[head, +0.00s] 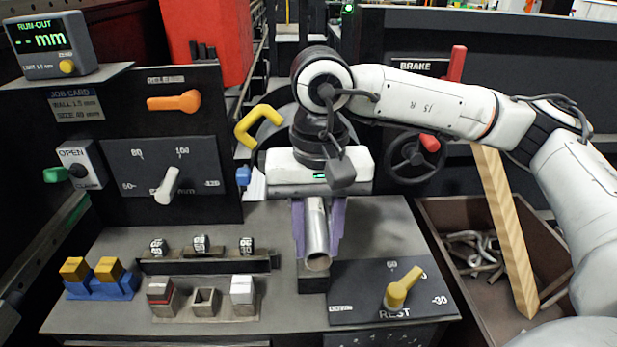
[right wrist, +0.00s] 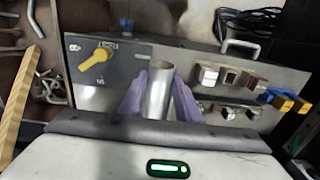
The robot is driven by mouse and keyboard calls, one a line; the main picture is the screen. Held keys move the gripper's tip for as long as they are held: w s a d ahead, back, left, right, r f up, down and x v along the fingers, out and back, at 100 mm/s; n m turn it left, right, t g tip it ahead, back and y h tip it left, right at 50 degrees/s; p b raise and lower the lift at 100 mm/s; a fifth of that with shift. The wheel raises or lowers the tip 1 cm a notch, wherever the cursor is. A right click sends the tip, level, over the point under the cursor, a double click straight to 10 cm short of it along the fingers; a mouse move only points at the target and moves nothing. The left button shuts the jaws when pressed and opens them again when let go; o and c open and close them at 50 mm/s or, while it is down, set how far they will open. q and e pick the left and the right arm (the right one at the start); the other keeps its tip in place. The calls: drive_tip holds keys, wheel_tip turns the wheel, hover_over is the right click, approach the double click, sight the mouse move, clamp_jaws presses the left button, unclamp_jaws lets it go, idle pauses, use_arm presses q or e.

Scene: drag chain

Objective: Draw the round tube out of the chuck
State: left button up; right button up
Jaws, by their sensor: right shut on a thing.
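The round tube (head: 317,236) is a short grey metal pipe, its open near end facing the head camera, over the middle of the bench. It also shows in the right wrist view (right wrist: 157,95). My right gripper (head: 318,240) has purple fingers, one on each side of the tube, and is shut on it. The tube's far end is hidden under the gripper body. A dark round part behind my right wrist (head: 276,128) may be the chuck; it is mostly covered, so I cannot tell whether the tube is inside it. My left gripper is not in view.
A panel with a yellow knob (head: 402,288) lies right of the tube. Left stand sample blocks (head: 202,298) and a panel with a grey lever (head: 167,186). An open/clamp box (head: 80,165) has a green lever. A scrap bin (head: 440,212) with a leaning wooden plank (head: 505,232) is right.

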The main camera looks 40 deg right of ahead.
drive_tip(key=o, duration=1.2)
drive_tip(key=shift+o, duration=0.2)
wheel_tip(320, 180, up, 10)
drive_tip(key=p, duration=0.1)
drive_tip(key=shift+r, duration=0.15)
drive_tip(key=shift+s, duration=0.1)
